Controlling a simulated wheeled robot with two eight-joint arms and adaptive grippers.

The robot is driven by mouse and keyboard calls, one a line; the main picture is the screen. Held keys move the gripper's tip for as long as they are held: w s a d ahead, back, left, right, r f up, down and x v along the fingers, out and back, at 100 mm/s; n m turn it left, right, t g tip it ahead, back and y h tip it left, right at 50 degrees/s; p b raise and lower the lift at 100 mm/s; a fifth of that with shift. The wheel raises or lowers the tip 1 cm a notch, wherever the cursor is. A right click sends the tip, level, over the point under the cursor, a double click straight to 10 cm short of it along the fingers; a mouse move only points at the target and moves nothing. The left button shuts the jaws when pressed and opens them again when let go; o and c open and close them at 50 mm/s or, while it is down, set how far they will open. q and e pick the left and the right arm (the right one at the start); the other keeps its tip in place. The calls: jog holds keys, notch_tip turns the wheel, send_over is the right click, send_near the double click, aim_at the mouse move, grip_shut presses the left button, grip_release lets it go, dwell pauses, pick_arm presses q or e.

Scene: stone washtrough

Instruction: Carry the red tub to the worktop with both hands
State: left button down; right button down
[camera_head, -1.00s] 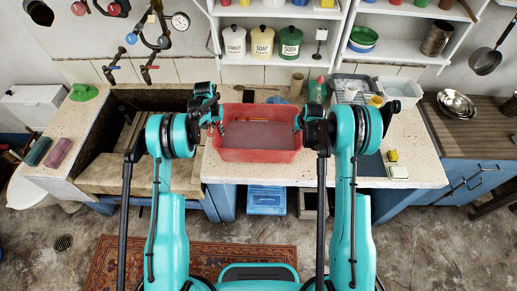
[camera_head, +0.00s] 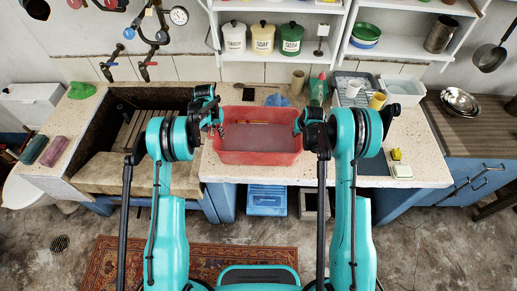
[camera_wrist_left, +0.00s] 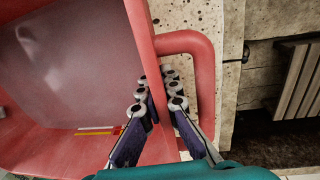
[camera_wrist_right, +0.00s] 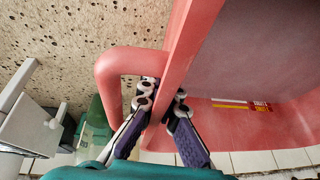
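The red tub (camera_head: 260,140) is level over the middle of the stone worktop (camera_head: 226,172). I cannot tell whether its base touches the stone. A flat grey-violet surface, perhaps water, fills its inside. My left gripper (camera_wrist_left: 157,90) is shut on the tub's left wall, one finger inside and one between wall and loop handle (camera_wrist_left: 207,90). My right gripper (camera_wrist_right: 164,98) grips the right wall the same way, beside its loop handle (camera_wrist_right: 110,85). In the right wrist view, a yellow and red strip (camera_wrist_right: 245,106) shows inside the tub.
A stone trough (camera_head: 130,135) opens left of the tub. Behind it are a blue cloth (camera_head: 277,100) and a brown cup (camera_head: 298,82). A green bottle (camera_head: 318,90), a dish rack (camera_head: 352,88) and yellow and pale sponges (camera_head: 400,170) stand right. A rug (camera_head: 190,258) lies on the floor.

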pick_arm(q)
jog(key=shift+f+b, duration=0.6)
jog(key=shift+f, duration=0.1)
pick_arm(e)
jog(key=shift+f, duration=0.7)
pick_arm(q)
jog(key=c, duration=1.8)
grip_release()
jog(key=shift+r, duration=0.1)
pick_arm(e)
jog(key=c, duration=1.8)
grip_release()
jog(key=shift+r, duration=0.1)
pick_arm(q)
jog(key=shift+o, duration=0.4)
pick_arm(e)
jog(key=shift+o, duration=0.4)
jog(key=shift+s, duration=0.1)
pick_arm(q)
jog(key=shift+a, duration=0.1)
pick_arm(e)
jog(key=shift+d, duration=0.1)
pick_arm(q)
jog(key=shift+r, duration=0.1)
